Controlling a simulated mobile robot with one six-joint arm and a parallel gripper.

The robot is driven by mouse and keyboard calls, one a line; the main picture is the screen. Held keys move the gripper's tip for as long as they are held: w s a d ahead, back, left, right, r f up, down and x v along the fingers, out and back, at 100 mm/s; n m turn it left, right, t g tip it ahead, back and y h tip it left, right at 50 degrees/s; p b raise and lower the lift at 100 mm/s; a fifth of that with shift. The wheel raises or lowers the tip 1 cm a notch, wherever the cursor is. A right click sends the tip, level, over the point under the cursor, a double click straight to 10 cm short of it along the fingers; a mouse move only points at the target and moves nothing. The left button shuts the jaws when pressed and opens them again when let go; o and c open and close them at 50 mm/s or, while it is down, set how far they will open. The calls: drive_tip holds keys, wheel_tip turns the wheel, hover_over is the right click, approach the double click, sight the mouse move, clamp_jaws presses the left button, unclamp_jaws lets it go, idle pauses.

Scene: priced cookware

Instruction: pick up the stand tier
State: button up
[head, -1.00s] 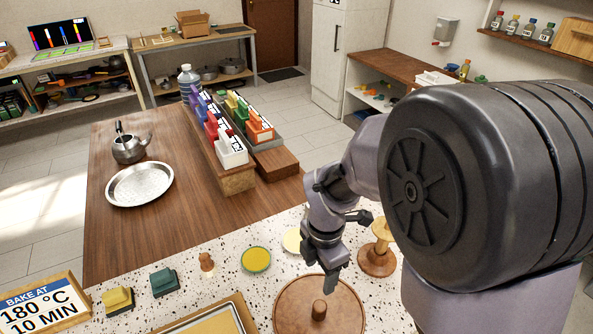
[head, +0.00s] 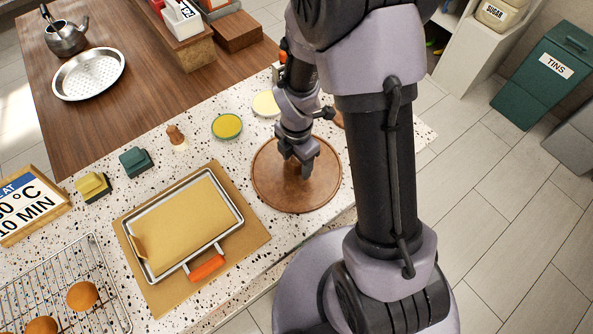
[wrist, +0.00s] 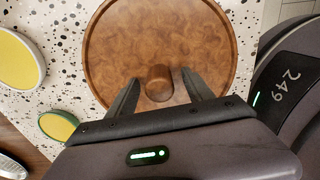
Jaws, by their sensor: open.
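The stand tier appears to be the round brown wooden disc (head: 272,190) with a short peg at its middle, lying flat on the speckled counter. In the wrist view the disc (wrist: 160,28) fills the upper middle and its peg (wrist: 158,88) stands between my fingers. My gripper (head: 300,172) points down over the middle of the disc and hides the peg in the head view. In the wrist view my gripper (wrist: 160,80) is open, one finger on each side of the peg. I cannot tell whether the fingers touch the disc.
A baking tray (head: 188,225) with an orange handle lies left of the disc. Yellow-topped round dishes (head: 227,126) and (wrist: 15,60) lie behind it. A wire rack (head: 60,290) with brown buns is at front left. The counter's front edge is close to the disc.

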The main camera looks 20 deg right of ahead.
drive_tip(key=shift+f, duration=0.3)
drive_tip(key=shift+r, duration=0.1)
clamp_jaws()
